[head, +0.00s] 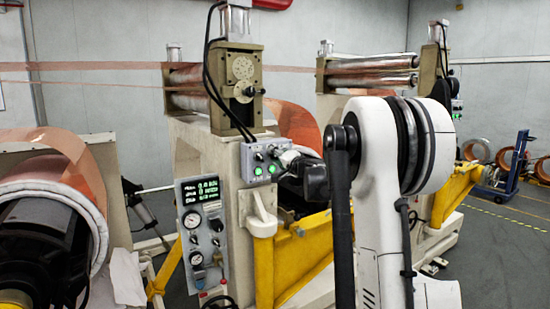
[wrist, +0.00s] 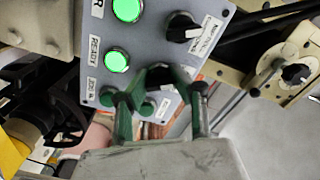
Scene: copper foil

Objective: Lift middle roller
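A grey control box (head: 262,160) with two lit green buttons and dark knobs is mounted on the near machine stand. In the wrist view the box (wrist: 150,55) fills the upper middle, with a black selector knob (wrist: 182,28) at its upper right and another dark knob (wrist: 163,74) lower down. My gripper (wrist: 161,98) is open, its two fingers apart on either side of the lower knob; contact cannot be told. In the head view my gripper (head: 292,160) is at the box's right side, fingertips hard to make out. Rollers show on the near stand (head: 186,84) and the far stand (head: 372,72); which is the middle roller is unclear.
A gauge panel (head: 203,228) stands below left of the box. Yellow frames (head: 300,260) and a large foil roll (head: 50,200) flank the stand. Copper foil (head: 90,66) runs across the top. Open floor (head: 510,225) lies at the right.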

